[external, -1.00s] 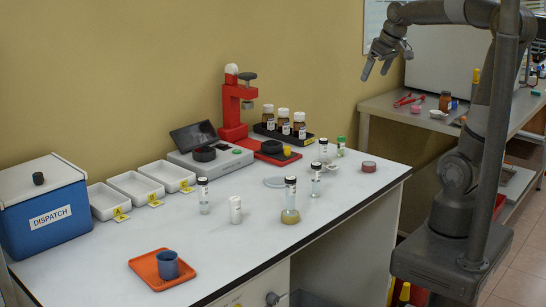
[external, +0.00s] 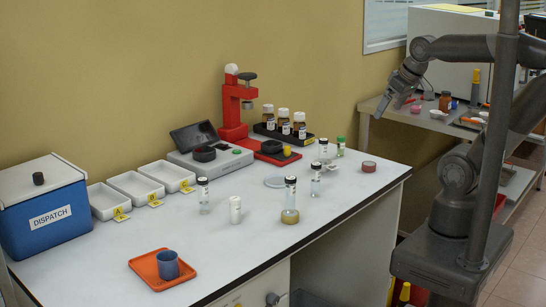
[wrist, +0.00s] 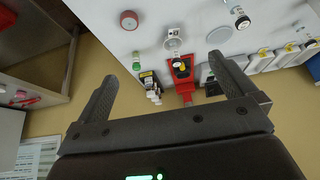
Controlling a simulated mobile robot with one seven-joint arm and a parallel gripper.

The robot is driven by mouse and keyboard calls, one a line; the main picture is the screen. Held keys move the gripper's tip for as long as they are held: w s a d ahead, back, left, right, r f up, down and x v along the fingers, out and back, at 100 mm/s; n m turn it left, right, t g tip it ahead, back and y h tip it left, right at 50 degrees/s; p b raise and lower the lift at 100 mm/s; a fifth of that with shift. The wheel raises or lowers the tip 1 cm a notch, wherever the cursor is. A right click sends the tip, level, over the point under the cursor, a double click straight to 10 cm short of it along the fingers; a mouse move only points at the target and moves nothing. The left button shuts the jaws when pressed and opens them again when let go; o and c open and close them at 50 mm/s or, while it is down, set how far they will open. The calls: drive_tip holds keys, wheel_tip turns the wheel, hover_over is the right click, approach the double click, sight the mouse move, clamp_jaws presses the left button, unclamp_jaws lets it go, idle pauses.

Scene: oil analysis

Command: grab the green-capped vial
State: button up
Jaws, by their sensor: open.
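The green-capped vial (external: 340,148) stands on the white bench near its back right, right of the rack of brown bottles. In the wrist view its green cap (wrist: 136,65) shows between my two fingers, nearer the left one. My gripper (external: 381,106) is open and empty, above and to the right of the vial, apart from it. The wrist view shows its two fingers (wrist: 162,68) spread wide.
A clear vial with a dark cap (external: 323,149), a white dish (external: 333,169) and a red-brown pot (external: 369,167) stand near the green-capped vial. The black rack of brown bottles (external: 284,130) and a red press (external: 233,110) are to its left. A side table (external: 400,116) is behind right.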

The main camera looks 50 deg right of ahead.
drive_tip(key=shift+s+a+f, duration=0.15)
drive_tip(key=shift+s+f, duration=0.15)
drive_tip(key=shift+c, duration=0.4)
drive_tip(key=c, duration=1)
drive_tip(key=g, duration=0.1)
approach(339, 144)
drive_tip(key=d, duration=0.2)
drive_tip(key=shift+m, duration=0.3)
drive_tip(key=x, duration=0.5)
drive_tip(key=shift+w+a+f, duration=0.15)
drive_tip(key=shift+f, duration=0.2)
drive_tip(key=shift+x, duration=2.65)
